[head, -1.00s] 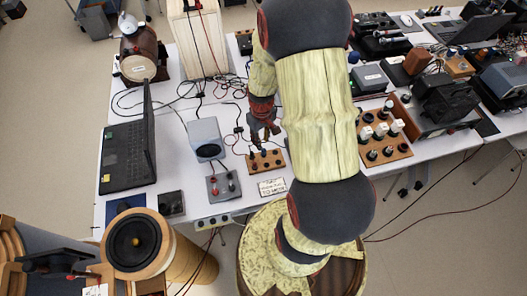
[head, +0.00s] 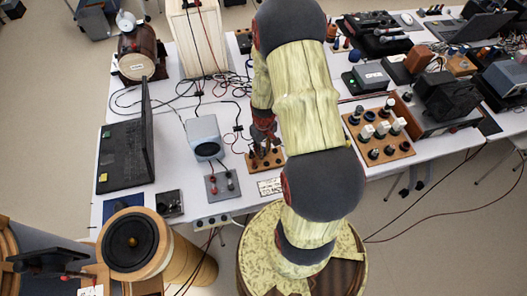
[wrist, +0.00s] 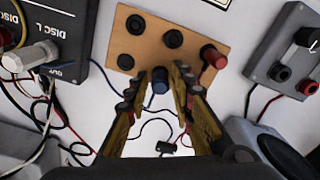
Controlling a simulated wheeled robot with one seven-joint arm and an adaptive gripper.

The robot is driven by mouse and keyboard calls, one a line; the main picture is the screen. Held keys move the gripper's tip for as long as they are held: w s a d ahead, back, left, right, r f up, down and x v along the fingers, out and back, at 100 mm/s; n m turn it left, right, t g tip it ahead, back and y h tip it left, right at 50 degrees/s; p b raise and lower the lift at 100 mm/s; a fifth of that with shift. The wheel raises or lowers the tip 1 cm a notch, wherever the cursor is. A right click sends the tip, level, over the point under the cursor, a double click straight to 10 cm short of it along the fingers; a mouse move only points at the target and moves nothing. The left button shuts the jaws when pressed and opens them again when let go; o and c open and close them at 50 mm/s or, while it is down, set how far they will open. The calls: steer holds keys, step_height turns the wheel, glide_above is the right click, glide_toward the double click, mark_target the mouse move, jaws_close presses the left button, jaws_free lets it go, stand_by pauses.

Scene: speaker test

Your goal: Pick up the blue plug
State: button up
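A blue plug (wrist: 159,81) stands in a socket at the edge of a small wooden board (wrist: 165,20). In the wrist view it lies between the fingertips of my gripper (wrist: 158,76), which is open. A gap shows between the plug and each finger. A red plug (wrist: 213,57) stands at the board's right corner, close to the right finger. In the head view my gripper (head: 263,150) is down at the board (head: 276,184), and the blue plug cannot be made out there.
A dark box (wrist: 62,20) with a white plug (wrist: 32,57) is at left in the wrist view. A grey terminal box (wrist: 283,45) and a grey speaker (wrist: 262,140) are at right. Cables lie behind the board. A laptop (head: 127,150) stands at the table's left.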

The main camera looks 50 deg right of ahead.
mark_target(264, 148)
steer(key=shift+c, duration=0.7)
steer(key=c, duration=0.4)
jaws_close()
steer(key=shift+r, duration=0.1)
steer(key=shift+r, duration=0.55)
step_height(264, 148, up, 2)
steer(key=shift+r+p, duration=0.2)
steer(key=shift+p, duration=0.45)
steer(key=s+a+r+p, duration=0.3)
steer(key=s+a+r, duration=0.2)
steer(key=s+r, duration=0.4)
steer(key=s, duration=0.4)
steer(key=shift+r, duration=0.15)
